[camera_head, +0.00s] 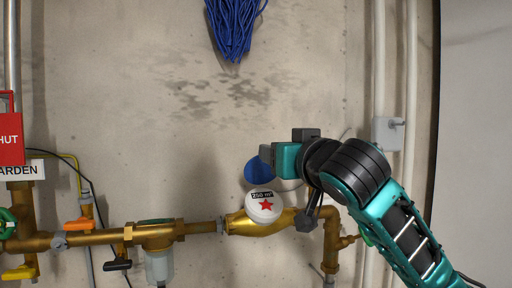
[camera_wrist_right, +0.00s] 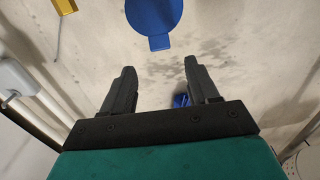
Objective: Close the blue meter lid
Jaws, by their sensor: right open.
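The blue meter lid (camera_head: 258,172) stands open, raised above the white meter face (camera_head: 264,207) with its red star and black number label. The meter sits on a brass pipe body. My right gripper (camera_head: 268,155) is at the lid's upper right in the head view and overlaps part of it. In the right wrist view the round blue lid (camera_wrist_right: 153,14) with its small tab lies ahead of my right gripper (camera_wrist_right: 160,70). The fingers are apart with nothing between the tips. The tab is just beyond them, and I cannot tell whether the gripper touches the lid. My left gripper is out of view.
Brass pipework (camera_head: 180,230) runs along the wall, with an orange handle (camera_head: 79,224) and a black handle (camera_head: 117,264). Blue strands (camera_head: 234,28) hang above. Grey vertical pipes (camera_head: 411,70) stand at the right. The wall between is bare.

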